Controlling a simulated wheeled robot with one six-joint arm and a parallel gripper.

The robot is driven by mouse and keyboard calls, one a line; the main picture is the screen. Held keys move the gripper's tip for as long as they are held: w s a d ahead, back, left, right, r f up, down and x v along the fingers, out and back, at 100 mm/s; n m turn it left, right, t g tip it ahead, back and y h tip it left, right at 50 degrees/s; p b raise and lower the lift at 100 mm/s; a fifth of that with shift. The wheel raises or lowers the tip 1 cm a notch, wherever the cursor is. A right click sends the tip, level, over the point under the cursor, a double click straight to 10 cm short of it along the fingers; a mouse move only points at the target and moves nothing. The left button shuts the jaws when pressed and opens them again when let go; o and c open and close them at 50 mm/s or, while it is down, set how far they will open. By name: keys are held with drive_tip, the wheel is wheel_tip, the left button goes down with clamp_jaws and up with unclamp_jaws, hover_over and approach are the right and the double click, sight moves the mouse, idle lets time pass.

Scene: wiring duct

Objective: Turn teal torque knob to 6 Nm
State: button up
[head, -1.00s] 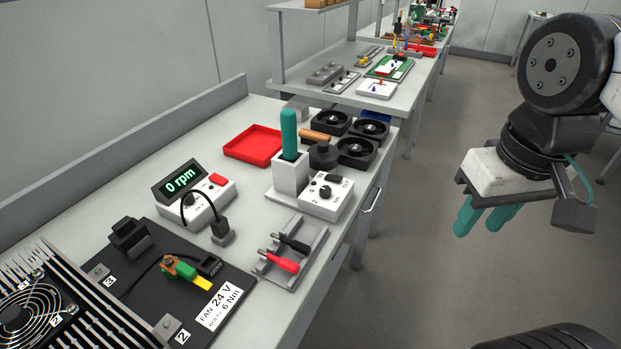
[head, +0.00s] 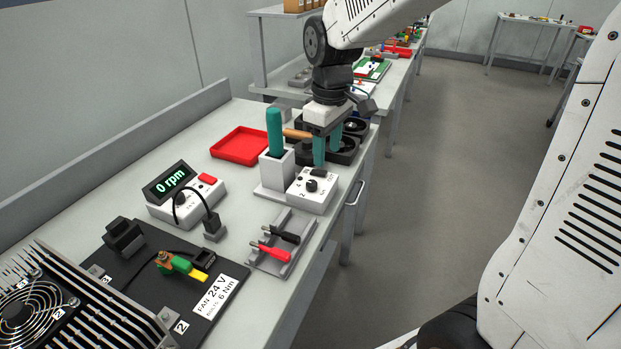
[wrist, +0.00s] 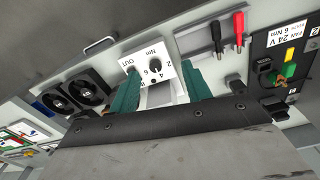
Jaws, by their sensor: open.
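The torque setting box (head: 312,203) is white with a black knob (head: 311,186), which also shows in the wrist view (wrist: 155,72). Its face is marked 2, 4, 6 Nm and OUT; I cannot tell which mark the knob points to. A teal-handled driver (head: 275,132) stands upright in the white holder (head: 276,170) beside the box. My gripper (head: 328,158) has teal fingers and is open and empty, apparently above and just behind the box. In the wrist view the knob shows between the two fingers, apart from them.
Black fans (head: 345,148) sit behind the box, close to my gripper. A red tray (head: 239,146) lies left. A grey rack with red and black probes (head: 271,252) and a black plate labelled "FAN 24 V, 6 Nm" (head: 220,290) are in front. The bench's right edge is near the box.

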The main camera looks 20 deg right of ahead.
drive_tip(key=n, duration=0.2)
hover_over(312, 183)
wheel_tip(312, 183, down, 5)
drive_tip(key=shift+r, duration=0.2)
wheel_tip(312, 183, down, 8)
drive_tip(key=shift+r, duration=0.1)
drive_tip(key=c, duration=1)
